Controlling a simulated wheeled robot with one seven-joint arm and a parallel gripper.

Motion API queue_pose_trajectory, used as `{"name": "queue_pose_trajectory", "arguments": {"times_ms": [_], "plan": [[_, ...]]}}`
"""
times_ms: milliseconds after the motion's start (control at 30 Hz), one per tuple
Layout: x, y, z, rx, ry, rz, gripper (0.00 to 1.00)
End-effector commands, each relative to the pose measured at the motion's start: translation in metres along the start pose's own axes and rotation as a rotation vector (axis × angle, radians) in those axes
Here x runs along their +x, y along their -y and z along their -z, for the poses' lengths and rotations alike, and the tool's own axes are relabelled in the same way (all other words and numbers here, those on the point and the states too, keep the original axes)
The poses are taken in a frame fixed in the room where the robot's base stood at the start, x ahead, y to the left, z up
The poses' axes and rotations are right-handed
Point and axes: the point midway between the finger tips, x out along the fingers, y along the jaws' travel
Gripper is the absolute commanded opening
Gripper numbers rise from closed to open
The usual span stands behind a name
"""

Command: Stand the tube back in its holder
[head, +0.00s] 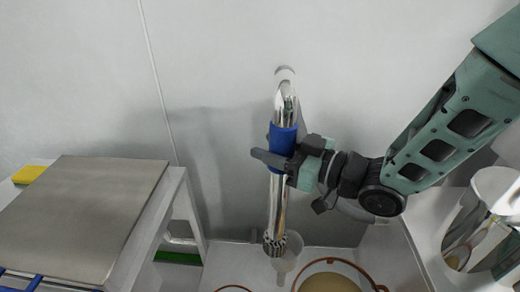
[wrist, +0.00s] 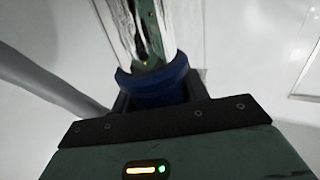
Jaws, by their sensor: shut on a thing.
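The tube (head: 279,205) is a shiny metal wand with a blue collar (head: 283,138) and a slotted lower end. It hangs nearly upright, tilted slightly, in front of the pale wall. My gripper (head: 276,160) is shut on it around the blue collar. In the wrist view the collar (wrist: 158,82) sits between the jaws, with the shiny tube (wrist: 140,30) beyond. A pale translucent cup (head: 287,262), apparently the holder, is just below and behind the tube's lower end. I cannot tell whether the end is inside it or in front of it.
A metal-topped table (head: 85,215) with a yellow item (head: 29,174) at its far corner stands on the left. A round orange-rimmed container (head: 335,278) is at bottom centre. A shiny metal vessel (head: 484,215) stands at right. The wall is close behind the tube.

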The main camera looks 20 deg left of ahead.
Motion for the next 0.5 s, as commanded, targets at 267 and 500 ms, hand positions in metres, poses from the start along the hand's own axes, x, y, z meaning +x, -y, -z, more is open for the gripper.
{"name": "queue_pose_trajectory", "arguments": {"times_ms": [267,500], "plan": [[-0.008,-0.027,0.002,-0.002,-0.003,-0.001,0.0],[-0.013,-0.044,0.002,-0.003,-0.003,0.0,0.0]]}}
